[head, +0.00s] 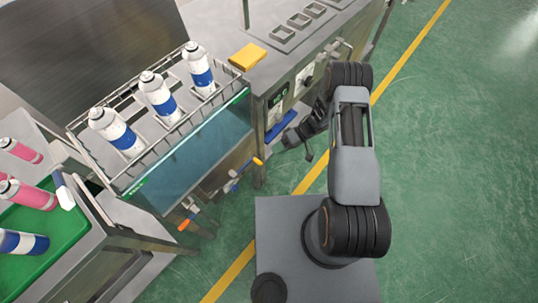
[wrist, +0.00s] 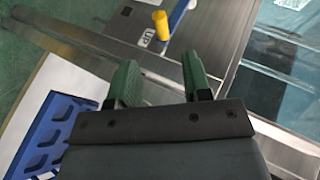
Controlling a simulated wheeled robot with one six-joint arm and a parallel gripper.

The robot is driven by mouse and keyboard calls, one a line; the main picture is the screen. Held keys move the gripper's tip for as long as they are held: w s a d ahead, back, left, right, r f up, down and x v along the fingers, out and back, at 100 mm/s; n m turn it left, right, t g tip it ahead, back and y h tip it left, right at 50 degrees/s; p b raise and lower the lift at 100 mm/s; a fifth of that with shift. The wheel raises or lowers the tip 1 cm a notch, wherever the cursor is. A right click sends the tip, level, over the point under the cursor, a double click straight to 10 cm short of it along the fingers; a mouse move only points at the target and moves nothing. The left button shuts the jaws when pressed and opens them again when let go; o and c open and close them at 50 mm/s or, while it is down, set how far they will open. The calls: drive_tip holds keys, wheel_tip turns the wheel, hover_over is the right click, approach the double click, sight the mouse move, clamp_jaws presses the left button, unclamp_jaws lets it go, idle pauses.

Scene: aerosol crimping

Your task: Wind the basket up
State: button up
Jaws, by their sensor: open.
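The wire basket (head: 112,103) holds three white and blue cans (head: 158,97) upright over the glass-fronted tank (head: 195,150). I cannot tell how far down the basket sits. A crank with a yellow knob (head: 257,161) is on the tank's front side. In the wrist view the yellow knob (wrist: 161,25) stands on a blue arm (wrist: 179,12), beside a label reading UP (wrist: 147,39). My gripper (head: 293,143) is to the right of the knob in the head view. In the wrist view my gripper (wrist: 159,70) is open and empty, with the knob beyond its fingertips, apart from them.
An orange handle (head: 186,224) sits low on the front, left of the crank. A green tray (head: 22,262) with pink and blue cans is at lower left. A yellow block (head: 247,57) lies on the bench. A blue slotted piece (wrist: 42,135) shows at lower left. Green floor is clear at right.

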drive_tip(key=shift+v, duration=1.45)
